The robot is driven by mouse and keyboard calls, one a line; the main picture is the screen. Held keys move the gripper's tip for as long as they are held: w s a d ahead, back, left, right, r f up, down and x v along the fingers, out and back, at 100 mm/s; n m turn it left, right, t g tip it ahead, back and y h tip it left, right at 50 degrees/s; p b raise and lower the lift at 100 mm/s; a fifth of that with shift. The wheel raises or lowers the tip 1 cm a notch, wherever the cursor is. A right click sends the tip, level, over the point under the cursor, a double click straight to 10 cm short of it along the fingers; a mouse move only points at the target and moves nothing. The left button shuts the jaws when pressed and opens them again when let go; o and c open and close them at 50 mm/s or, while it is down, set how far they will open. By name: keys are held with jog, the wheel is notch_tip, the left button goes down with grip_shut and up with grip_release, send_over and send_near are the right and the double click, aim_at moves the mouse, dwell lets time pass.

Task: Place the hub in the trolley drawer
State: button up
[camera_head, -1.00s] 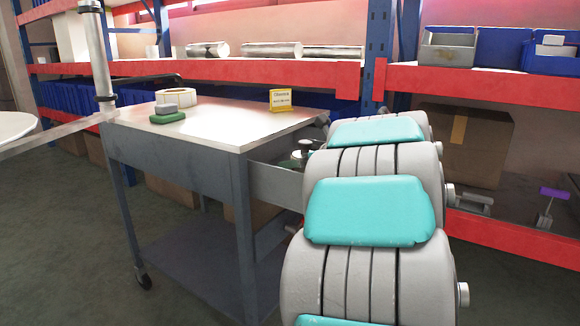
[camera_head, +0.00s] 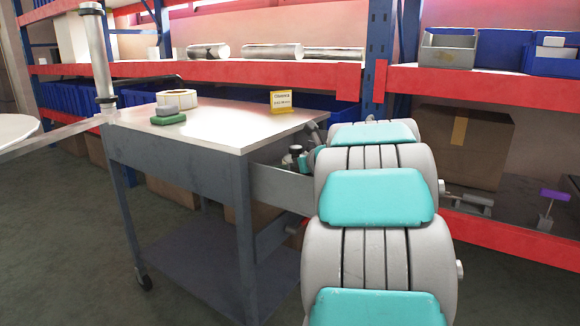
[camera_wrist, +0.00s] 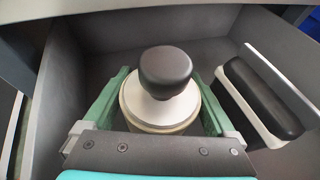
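The hub (camera_wrist: 163,108), a pale round piece with a black knob on top, sits upright between the green fingers of my gripper (camera_wrist: 160,105) in the wrist view. The fingers meet its sides, and my gripper looks shut on it. Both are inside the open trolley drawer (camera_wrist: 65,85), whose grey walls surround them. Whether the hub's base touches the drawer floor is hidden. In the head view the drawer (camera_head: 278,187) sticks out from the right side of the trolley (camera_head: 185,168). The hub's dark knob (camera_head: 295,150) shows just above the drawer's edge, partly behind my arm.
A black and white block-like item (camera_wrist: 262,98) lies in the drawer, right of the hub. On the trolley top are a tape roll (camera_head: 177,97), green and grey blocks (camera_head: 168,118) and a yellow sign (camera_head: 281,99). Red-beamed shelves (camera_head: 240,71) stand behind.

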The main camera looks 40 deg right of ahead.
jog(key=shift+o, duration=0.4)
jog(key=shift+r, duration=0.1)
jog(key=shift+s+r, duration=0.1)
jog(key=shift+s, duration=0.05)
jog(key=v, duration=1.1)
jog(key=shift+s, duration=0.3)
jog(key=shift+r, duration=0.25)
